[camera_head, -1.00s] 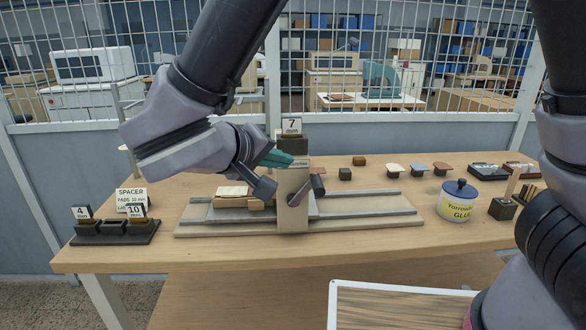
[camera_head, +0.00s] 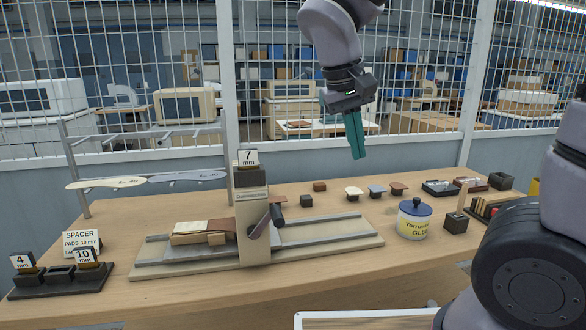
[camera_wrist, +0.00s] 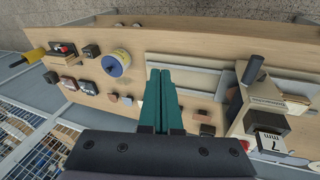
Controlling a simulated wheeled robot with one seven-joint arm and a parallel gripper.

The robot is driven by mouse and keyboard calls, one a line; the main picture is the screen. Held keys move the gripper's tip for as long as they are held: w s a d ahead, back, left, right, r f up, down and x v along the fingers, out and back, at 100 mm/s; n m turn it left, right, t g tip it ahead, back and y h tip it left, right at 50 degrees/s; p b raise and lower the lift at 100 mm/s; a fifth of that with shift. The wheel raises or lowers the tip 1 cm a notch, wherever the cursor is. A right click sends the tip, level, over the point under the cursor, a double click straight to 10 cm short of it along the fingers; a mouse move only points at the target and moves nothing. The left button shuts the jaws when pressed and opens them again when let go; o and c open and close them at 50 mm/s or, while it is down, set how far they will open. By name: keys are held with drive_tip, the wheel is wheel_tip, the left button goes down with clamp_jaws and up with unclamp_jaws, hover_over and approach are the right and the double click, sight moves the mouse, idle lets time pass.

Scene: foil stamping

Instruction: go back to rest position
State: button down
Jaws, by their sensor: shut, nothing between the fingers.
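My gripper (camera_head: 357,150) is raised above the back of the workbench, its teal fingers pointing down and closed together with nothing between them. In the wrist view the fingers (camera_wrist: 160,100) lie side by side over the table. The stamping press (camera_head: 252,225) stands left of and below my gripper, with a 7 mm block (camera_head: 247,160) on top. A leather-brown piece and a pale stack (camera_head: 195,233) lie on the press bed's left side. The press also shows at right in the wrist view (camera_wrist: 262,100). My gripper touches nothing.
A glue jar (camera_head: 414,218) stands right of the press. Small stamps (camera_head: 376,190) line the table's back. A spacer rack (camera_head: 60,276) with 4 mm and 10 mm blocks is at the left. A wire fence (camera_head: 400,60) rises behind the bench.

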drive_tip(key=s+d+r+m+t+y, duration=0.1)
drive_tip(key=d+r+m+t+y, duration=0.4)
drive_tip(key=d, duration=0.8)
wheel_tip(320, 180, up, 2)
drive_tip(key=shift+r+m, duration=0.1)
drive_tip(key=shift+m, duration=0.2)
